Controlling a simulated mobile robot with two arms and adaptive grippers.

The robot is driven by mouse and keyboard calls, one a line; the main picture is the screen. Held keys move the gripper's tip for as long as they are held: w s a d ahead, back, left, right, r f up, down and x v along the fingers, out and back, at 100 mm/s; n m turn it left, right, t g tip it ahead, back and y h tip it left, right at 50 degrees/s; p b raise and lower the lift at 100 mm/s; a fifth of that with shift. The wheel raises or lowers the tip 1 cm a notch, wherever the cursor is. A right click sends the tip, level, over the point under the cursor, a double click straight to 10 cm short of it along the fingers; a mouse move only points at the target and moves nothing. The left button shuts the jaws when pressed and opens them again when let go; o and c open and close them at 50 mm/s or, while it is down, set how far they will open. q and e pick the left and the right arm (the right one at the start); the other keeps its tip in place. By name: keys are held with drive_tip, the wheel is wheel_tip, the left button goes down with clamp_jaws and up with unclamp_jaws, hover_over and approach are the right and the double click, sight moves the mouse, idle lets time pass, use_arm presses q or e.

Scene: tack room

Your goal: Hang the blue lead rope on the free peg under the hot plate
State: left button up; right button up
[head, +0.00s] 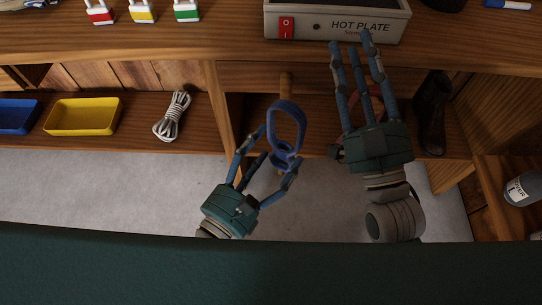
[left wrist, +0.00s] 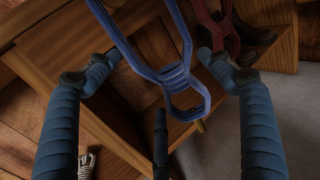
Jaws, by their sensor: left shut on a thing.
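The blue lead rope (head: 301,122) is a tall loop with a narrow waist and a smaller lower loop. My left gripper (head: 279,150) is shut on it at the waist; it also shows in the left wrist view (left wrist: 181,75). A bare wooden peg (head: 285,82) points out under the hot plate (head: 337,24). The loop's top overlaps the peg's lower end in the head view; I cannot tell whether they touch. My right gripper (head: 355,48) is open, fingers spread, in front of the hot plate's front edge. It partly hides a red rope (left wrist: 222,25).
A dark boot (head: 432,112) stands on the shelf at right. A coiled pale rope (head: 172,115), a yellow tray (head: 82,117) and a blue tray (head: 18,116) lie on the left shelf. A vertical wooden divider (head: 219,110) stands left of the peg.

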sight(272, 135)
use_arm(q)
drive_tip(key=shift+w+r, duration=0.15)
drive_tip(key=shift+w, duration=0.4)
drive_tip(key=c, duration=0.3)
drive_tip(key=shift+w, duration=0.65)
drive_tip(key=shift+c, duration=0.3)
drive_tip(key=shift+w+f, duration=0.2)
drive_tip(key=shift+w, duration=1)
drive_tip(key=shift+w+f, duration=0.15)
drive_tip(key=shift+w, duration=0.05)
drive_tip(key=shift+w+f, duration=0.3)
drive_tip(key=shift+f, duration=0.05)
drive_tip(key=shift+w+f, duration=0.1)
drive_tip(key=shift+f, duration=0.1)
use_arm(e)
drive_tip(key=shift+s, duration=0.15)
use_arm(q)
drive_tip(key=shift+f, duration=0.1)
